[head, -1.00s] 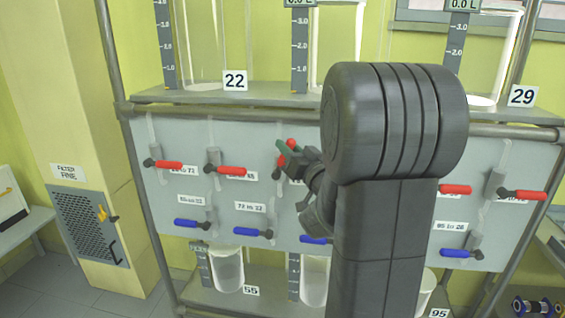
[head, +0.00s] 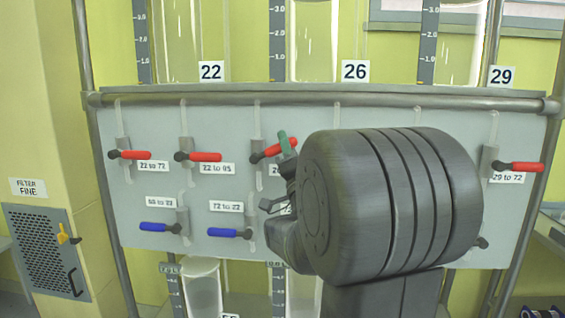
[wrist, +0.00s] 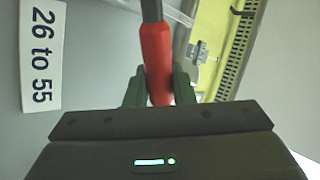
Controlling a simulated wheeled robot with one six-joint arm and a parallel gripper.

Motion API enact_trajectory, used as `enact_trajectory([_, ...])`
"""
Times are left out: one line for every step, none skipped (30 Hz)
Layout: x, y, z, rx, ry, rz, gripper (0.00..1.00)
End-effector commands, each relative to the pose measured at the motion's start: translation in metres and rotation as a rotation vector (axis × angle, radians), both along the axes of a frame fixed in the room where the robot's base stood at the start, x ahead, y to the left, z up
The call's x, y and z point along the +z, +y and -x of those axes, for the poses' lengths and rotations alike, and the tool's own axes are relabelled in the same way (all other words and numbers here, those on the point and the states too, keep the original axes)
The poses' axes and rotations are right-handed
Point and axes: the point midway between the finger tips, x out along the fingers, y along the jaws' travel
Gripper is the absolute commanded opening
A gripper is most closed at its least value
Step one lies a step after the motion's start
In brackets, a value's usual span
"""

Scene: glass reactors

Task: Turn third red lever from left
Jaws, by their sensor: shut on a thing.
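The third red lever from the left (head: 277,149) is tilted, its free end raised to the right. My gripper (head: 288,143) is at that end, with a green finger showing over it. In the wrist view the red lever (wrist: 158,65) stands between the two green fingers of my gripper (wrist: 158,88), which are shut on it. A label reading "26 to 55" (wrist: 41,55) is beside it. The first red lever (head: 133,155) and the second red lever (head: 204,157) lie about level. The rightmost red lever (head: 523,167) is also level. My arm hides the panel between.
Blue levers (head: 158,228) sit lower on the grey panel (head: 150,195). Glass vessels stand on the shelf (head: 230,90) above, with others below. A yellow pillar with a filter grille (head: 42,250) stands at the left.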

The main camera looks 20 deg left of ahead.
Motion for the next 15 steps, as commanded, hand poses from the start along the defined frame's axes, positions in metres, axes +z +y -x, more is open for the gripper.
enact_trajectory([-0.013, -0.001, 0.001, 0.002, 0.007, -0.037, 0.00])
enact_trajectory([-0.014, -0.001, 0.001, 0.002, 0.011, -0.058, 0.00])
enact_trajectory([-0.017, -0.002, 0.000, 0.002, 0.018, -0.085, 0.00])
enact_trajectory([-0.018, -0.003, 0.000, 0.001, 0.023, -0.108, 0.00])
enact_trajectory([-0.020, -0.003, 0.000, 0.002, 0.028, -0.128, 0.00])
enact_trajectory([-0.022, -0.004, 0.000, 0.003, 0.036, -0.154, 0.00])
enact_trajectory([-0.024, -0.004, 0.000, 0.002, 0.041, -0.175, 0.00])
enact_trajectory([-0.025, -0.005, -0.001, 0.002, 0.045, -0.194, 0.00])
enact_trajectory([-0.027, -0.005, -0.001, 0.002, 0.052, -0.219, 0.00])
enact_trajectory([-0.028, -0.006, -0.001, 0.003, 0.057, -0.237, 0.00])
enact_trajectory([-0.029, -0.006, -0.001, 0.002, 0.060, -0.255, 0.00])
enact_trajectory([-0.031, -0.006, -0.001, 0.002, 0.065, -0.277, 0.00])
enact_trajectory([-0.032, -0.006, -0.001, 0.002, 0.070, -0.293, 0.00])
enact_trajectory([-0.033, -0.007, -0.001, 0.002, 0.073, -0.308, 0.00])
enact_trajectory([-0.034, -0.007, -0.001, 0.001, 0.078, -0.328, 0.00])
